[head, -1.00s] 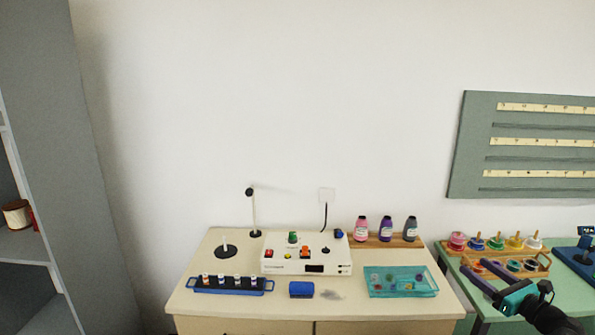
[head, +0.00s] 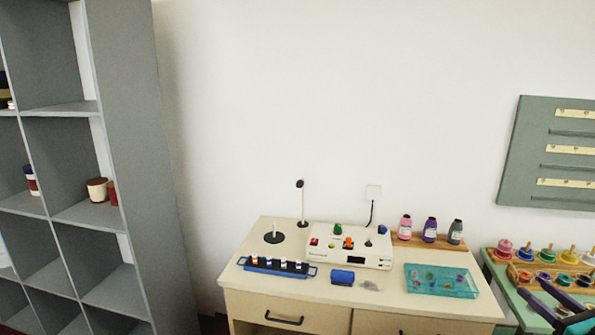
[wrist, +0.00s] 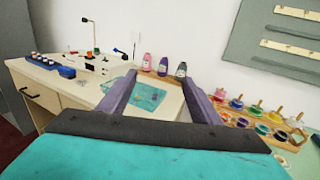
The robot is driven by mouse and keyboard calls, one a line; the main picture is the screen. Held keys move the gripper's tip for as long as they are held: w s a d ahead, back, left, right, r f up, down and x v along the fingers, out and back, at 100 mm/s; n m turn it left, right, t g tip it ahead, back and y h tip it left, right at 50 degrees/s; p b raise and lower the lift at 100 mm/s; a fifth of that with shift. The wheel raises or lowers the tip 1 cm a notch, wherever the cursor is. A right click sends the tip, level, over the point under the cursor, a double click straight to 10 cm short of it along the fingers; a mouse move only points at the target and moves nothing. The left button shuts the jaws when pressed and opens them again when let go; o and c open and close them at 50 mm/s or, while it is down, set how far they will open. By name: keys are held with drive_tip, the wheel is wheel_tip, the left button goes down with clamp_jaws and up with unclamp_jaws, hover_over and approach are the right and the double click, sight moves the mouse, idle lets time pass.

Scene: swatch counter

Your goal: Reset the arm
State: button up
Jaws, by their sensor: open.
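My gripper (wrist: 158,92) shows in the wrist view with its two purple fingers spread apart and nothing between them. Behind the gap lie the cream counter's teal tray (wrist: 146,98) and the bottles at the back. In the head view my gripper (head: 553,306) is at the lower right corner, partly cut off by the frame edge. It is over the green table (head: 510,292), in front of the wooden rack of coloured pots (head: 545,275).
The cream counter (head: 400,302) holds a white control box (head: 345,258), a blue vial rack (head: 275,267), a blue block (head: 342,277), a teal tray (head: 440,281) and three bottles (head: 430,230). A grey shelf (head: 140,150) stands left.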

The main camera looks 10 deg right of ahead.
drive_tip(key=w+a+f+n+g+y+b, duration=0.1)
drive_tip(key=w+a+f+n+g+y, duration=0.15)
drive_tip(key=a+f, duration=0.7)
drive_tip(key=w+a+f+n+g+y+b, duration=0.1)
drive_tip(key=w+a+f+n+g, duration=0.25)
drive_tip(key=a+f, duration=0.55)
drive_tip(key=w+a+f+n+g+y+b, duration=0.1)
drive_tip(key=w+a+f+n+g+y, duration=0.2)
drive_tip(key=a+f, duration=0.65)
drive_tip(key=s+a+f+n+g+b, duration=0.1)
drive_tip(key=s+a+f+n+g, duration=0.25)
drive_tip(key=a+f, duration=0.4)
drive_tip(key=s+a+f+n+g+b, duration=0.25)
drive_tip(key=a+f+n, duration=0.25)
drive_tip(key=a+f, duration=0.3)
drive_tip(key=s+a+f+n+g+h+b, duration=0.1)
drive_tip(key=s+a+f+n+g+h, duration=0.3)
drive_tip(key=s+f+n, duration=0.4)
drive_tip(key=s+a+f+n+g+h+b, duration=0.2)
drive_tip(key=s+a+f+n, duration=0.4)
drive_tip(key=s, duration=1)
wheel_tip(320, 180, down, 6)
drive_tip(key=n+g+h, duration=0.1)
drive_tip(key=n+g, duration=0.1)
drive_tip(key=n, duration=0.1)
drive_tip(key=shift+s+h, duration=0.35)
